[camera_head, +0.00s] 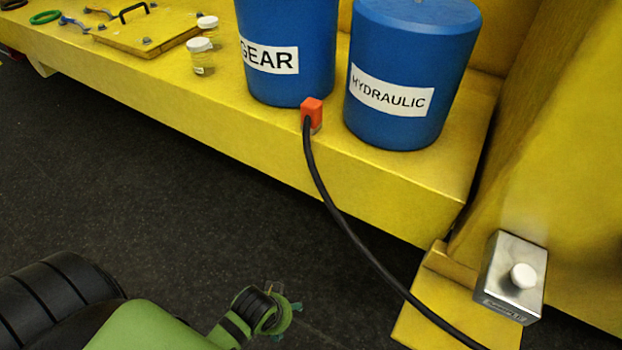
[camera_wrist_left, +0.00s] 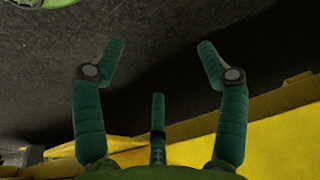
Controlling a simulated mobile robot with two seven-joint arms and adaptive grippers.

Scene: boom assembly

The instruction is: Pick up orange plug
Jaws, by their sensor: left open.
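The orange plug (camera_head: 312,112) stands at the front edge of the yellow ledge, just in front of the gap between two blue drums. A black cable (camera_head: 345,220) runs from it down to the lower right. My left gripper (camera_head: 285,308) is low over the dark floor, below the plug and well apart from it. In the left wrist view its fingers (camera_wrist_left: 158,60) are spread and empty, with dark floor between them. The plug does not show in the left wrist view. My right gripper is not in view.
The GEAR drum (camera_head: 285,85) and the HYDRAULIC drum (camera_head: 400,120) stand close behind the plug. A metal box with a white knob (camera_head: 512,285) is at the lower right. Small jars (camera_head: 201,62) and a yellow hatch (camera_head: 145,35) lie further left.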

